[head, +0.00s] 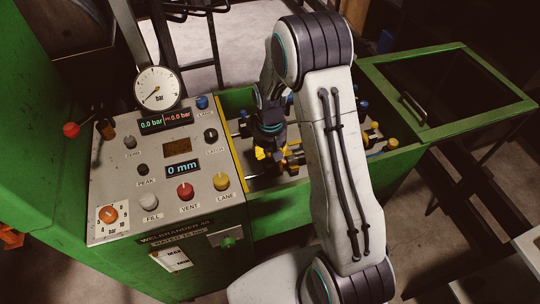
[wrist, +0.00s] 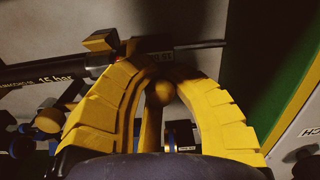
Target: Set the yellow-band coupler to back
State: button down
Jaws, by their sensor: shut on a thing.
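My gripper (wrist: 160,72) has its yellow ribbed fingers closed around a small brass-coloured rounded piece (wrist: 160,93) in the wrist view. That piece appears to be part of a coupler, but I cannot make out a yellow band on it. In the head view my gripper (head: 268,154) points down into the green trough, among brass and dark fittings (head: 292,159). My arm and the fingers hide much of the fittings. I cannot tell whether the coupler lever stands front or back.
The control panel (head: 165,205) with knobs, buttons and a pressure gauge (head: 157,88) stands left of the trough. A green-framed lid (head: 465,85) lies at the right. In the wrist view a dark hose marked 15 bar (wrist: 45,78) and a brass block (wrist: 101,40) are close to the fingers.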

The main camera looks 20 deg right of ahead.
jog(key=a, duration=0.3)
jog(key=shift+a+b, duration=0.2)
jog(key=shift+b, duration=0.2)
jog(key=shift+d+r, duration=0.1)
jog(key=c, duration=1.4)
grip_release()
jog(key=shift+a, duration=0.2)
jog(key=o, duration=0.3)
jog(key=shift+o, duration=0.2)
jog(key=shift+d, duration=0.1)
notch_tip(320, 180, up, 12)
